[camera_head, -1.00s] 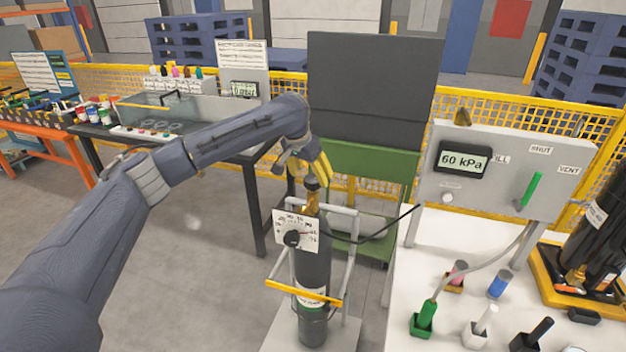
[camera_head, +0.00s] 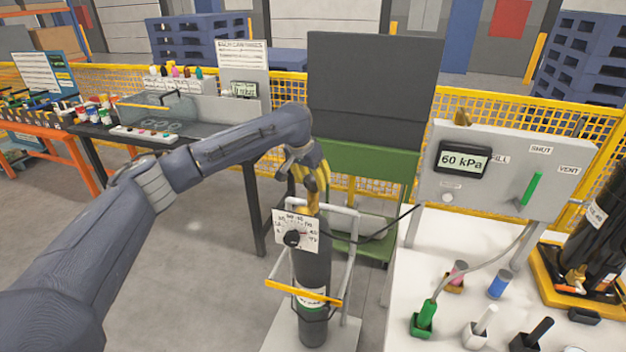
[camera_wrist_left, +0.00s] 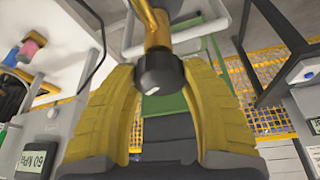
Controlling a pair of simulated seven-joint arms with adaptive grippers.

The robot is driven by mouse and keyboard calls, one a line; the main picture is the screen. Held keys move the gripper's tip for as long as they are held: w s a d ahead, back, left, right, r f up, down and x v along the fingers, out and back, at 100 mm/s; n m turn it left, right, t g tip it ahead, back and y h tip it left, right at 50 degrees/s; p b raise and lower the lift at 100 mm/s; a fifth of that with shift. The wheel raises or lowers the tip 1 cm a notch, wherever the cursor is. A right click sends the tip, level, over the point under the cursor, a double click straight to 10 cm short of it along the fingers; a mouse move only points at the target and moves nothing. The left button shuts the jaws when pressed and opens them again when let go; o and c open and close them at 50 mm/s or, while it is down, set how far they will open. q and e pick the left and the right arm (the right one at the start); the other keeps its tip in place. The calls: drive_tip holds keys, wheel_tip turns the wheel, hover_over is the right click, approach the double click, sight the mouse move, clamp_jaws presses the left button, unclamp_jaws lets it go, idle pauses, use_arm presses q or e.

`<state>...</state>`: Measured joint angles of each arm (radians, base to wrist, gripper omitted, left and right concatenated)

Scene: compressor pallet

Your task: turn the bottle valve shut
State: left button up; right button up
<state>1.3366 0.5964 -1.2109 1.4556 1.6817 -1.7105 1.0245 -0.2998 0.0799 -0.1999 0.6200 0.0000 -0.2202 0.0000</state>
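The dark gas bottle (camera_head: 313,265) stands upright in a grey wheeled frame, with a brass valve on top. In the left wrist view the brass valve stem (camera_wrist_left: 156,30) ends in a dark round knob (camera_wrist_left: 160,75). My left gripper (camera_head: 315,193) has come down from above over the valve top. In the left wrist view its two yellow fingers stand well apart, one on each side of the knob, with the knob at their tips. Whether they touch it is hard to tell. In the head view the fingers hide the knob. My right gripper is not in view.
A white dial plate (camera_head: 297,231) with a dark pointer hangs on the bottle's front. A hose runs right to a grey panel (camera_head: 479,207) whose display (camera_head: 463,159) reads 60 kPa. A white table (camera_head: 400,310) with coloured fittings stands at right. A green cart (camera_head: 395,170) is behind.

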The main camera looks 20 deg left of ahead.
use_arm(q)
drive_tip(key=c, duration=0.5)
drive_tip(key=shift+m, duration=0.3)
drive_tip(key=m+h, duration=0.1)
drive_tip(key=m, duration=0.1)
drive_tip(key=m+h, duration=0.1)
drive_tip(key=m, duration=0.1)
drive_tip(key=shift+m+g, duration=0.4)
drive_tip(key=m+g, duration=0.1)
drive_tip(key=m, duration=0.2)
drive_tip(key=m+g+h, duration=0.1)
drive_tip(key=m, duration=0.2)
drive_tip(key=m+g, duration=0.1)
drive_tip(key=m, duration=0.2)
drive_tip(key=m+g, duration=0.1)
drive_tip(key=m, duration=0.2)
drive_tip(key=shift+d+m+g, duration=0.2)
drive_tip(key=shift+m+g, duration=0.2)
drive_tip(key=m+g, duration=0.1)
drive_tip(key=m, duration=0.3)
drive_tip(key=shift+y, duration=0.3)
drive_tip(key=shift+f+m+g, duration=0.1)
drive_tip(key=shift+m+g, duration=0.4)
drive_tip(key=shift+m, duration=0.4)
drive_tip(key=shift+f+y, duration=0.1)
drive_tip(key=shift+y, duration=0.2)
